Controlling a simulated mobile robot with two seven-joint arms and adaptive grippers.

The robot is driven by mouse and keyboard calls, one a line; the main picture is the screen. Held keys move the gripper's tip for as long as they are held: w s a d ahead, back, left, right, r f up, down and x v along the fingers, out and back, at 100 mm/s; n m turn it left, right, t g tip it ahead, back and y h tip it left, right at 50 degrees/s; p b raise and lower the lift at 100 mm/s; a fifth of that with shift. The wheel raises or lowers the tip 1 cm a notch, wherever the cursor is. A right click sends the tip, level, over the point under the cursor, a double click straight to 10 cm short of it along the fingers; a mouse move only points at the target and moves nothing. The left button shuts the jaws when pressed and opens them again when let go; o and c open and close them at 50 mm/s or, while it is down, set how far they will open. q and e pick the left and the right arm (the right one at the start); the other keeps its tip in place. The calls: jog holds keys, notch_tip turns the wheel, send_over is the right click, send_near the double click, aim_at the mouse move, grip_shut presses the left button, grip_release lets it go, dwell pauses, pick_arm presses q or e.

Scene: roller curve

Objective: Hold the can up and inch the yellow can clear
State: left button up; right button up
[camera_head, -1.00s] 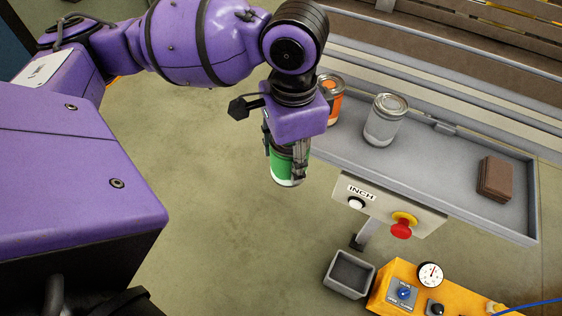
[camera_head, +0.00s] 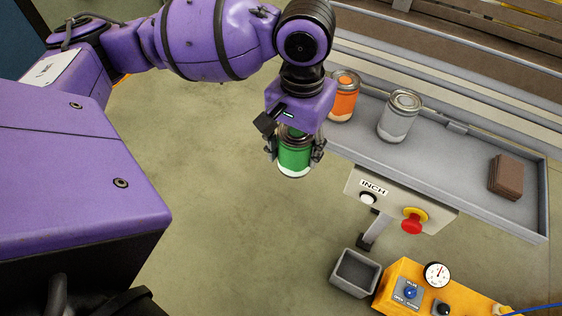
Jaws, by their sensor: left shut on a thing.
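My left gripper (camera_head: 295,150) is shut on a green can (camera_head: 294,158) with a pale bottom band. It holds the can upright or nearly so above the floor, left of the grey tray's near edge. An INCH button (camera_head: 368,198), white, sits on a beige panel below the tray, to the right of the can. No yellow can shows in view. My right gripper does not show.
An orange can (camera_head: 344,97) and a silver-grey can (camera_head: 399,117) stand on the grey tray (camera_head: 455,165), with brown blocks (camera_head: 505,177) at its right end. A red stop button (camera_head: 412,220) is on the panel. A grey bin (camera_head: 355,273) and an orange valve box (camera_head: 402,275) stand below.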

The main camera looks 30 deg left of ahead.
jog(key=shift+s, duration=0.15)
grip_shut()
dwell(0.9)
